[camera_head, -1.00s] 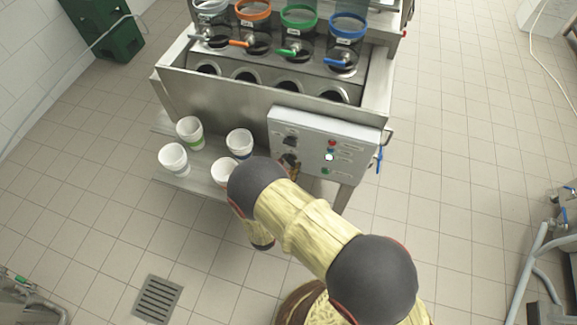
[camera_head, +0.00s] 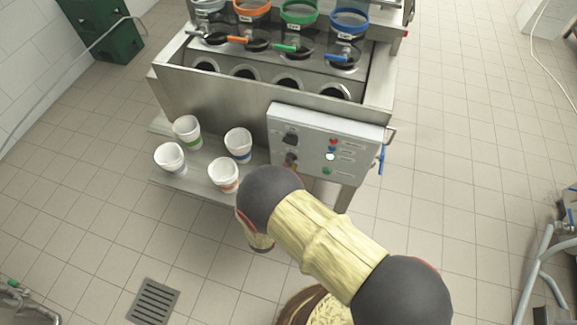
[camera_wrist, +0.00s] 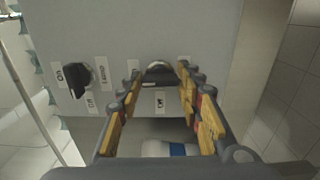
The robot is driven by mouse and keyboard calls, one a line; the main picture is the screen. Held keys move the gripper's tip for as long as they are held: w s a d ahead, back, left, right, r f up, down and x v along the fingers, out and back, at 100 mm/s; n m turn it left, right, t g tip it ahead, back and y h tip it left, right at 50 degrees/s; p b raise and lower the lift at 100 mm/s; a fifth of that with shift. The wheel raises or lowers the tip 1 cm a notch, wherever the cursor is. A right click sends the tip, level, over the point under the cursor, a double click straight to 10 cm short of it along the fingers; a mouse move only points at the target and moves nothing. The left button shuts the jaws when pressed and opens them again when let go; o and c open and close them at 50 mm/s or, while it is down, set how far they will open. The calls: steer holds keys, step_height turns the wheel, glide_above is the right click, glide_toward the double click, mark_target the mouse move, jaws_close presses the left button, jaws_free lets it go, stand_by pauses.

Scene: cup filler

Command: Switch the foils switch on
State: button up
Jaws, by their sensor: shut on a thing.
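The grey control panel (camera_head: 315,125) is on the front of the steel machine. In the wrist view, my gripper (camera_wrist: 159,70) is at the panel, its wooden-looking fingers on either side of a rotary switch knob (camera_wrist: 159,68) and shut on it. One label by this knob appears to read "Off"; its name label is partly hidden or unreadable, so I cannot confirm it is the foils switch. A second black knob (camera_wrist: 76,80) stands to the left, beside labels like "On", "Off" and "Lamps". In the head view, my arm mostly hides my gripper.
Several white cups stand on the low steel shelf (camera_head: 205,182), including an orange-banded cup (camera_head: 224,175) near my arm. Red (camera_head: 333,141) and green (camera_head: 327,171) buttons sit on the panel's right. A blue-handled valve (camera_head: 381,158) is beside it. The floor in front is open.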

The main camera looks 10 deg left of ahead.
steer(key=shift+m, duration=0.3)
steer(key=o, duration=1)
steer(key=shift+o, duration=0.8)
steer(key=s, duration=1.2)
steer(key=shift+a, duration=0.45)
